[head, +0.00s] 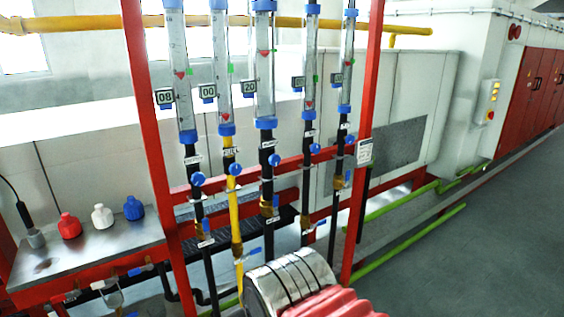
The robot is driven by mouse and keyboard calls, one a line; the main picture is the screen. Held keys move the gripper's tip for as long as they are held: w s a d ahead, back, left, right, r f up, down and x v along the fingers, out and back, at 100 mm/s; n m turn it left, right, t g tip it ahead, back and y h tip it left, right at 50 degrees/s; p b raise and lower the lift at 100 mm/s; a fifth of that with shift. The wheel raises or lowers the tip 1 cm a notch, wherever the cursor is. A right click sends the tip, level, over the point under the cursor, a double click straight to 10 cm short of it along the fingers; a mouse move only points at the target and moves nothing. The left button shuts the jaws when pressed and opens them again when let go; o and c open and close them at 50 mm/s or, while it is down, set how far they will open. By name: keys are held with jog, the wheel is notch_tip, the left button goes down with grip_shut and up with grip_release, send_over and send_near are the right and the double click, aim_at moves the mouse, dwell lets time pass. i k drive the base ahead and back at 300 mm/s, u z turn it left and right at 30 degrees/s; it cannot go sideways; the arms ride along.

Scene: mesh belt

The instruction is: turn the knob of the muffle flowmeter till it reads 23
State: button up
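A row of several upright clear flowmeter tubes with blue end fittings hangs in a red frame in the head view. Their name labels are too small to read surely, so I cannot tell which is the muffle flowmeter. The middle flowmeter (264,70) has a display (250,87) reading 20. Its blue knob (274,160) sits on the black pipe below. The leftmost display (165,97) reads 08 and the second (207,91) reads 00. The two right displays are hard to read. Other blue knobs show at the second pipe (235,169) and leftmost pipe (198,179). My gripper is not in view.
Red frame posts (150,130) stand on both sides of the tubes. A metal shelf (80,245) at left holds red, white and blue bottles. Blue-handled valves (205,241) sit lower on the pipes. Green pipes (410,240) run along the floor at right, beside open grey floor.

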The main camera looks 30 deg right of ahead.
aim_at(274, 160)
jog(key=u, duration=0.05)
jog(key=i, duration=1)
jog(key=z, duration=0.05)
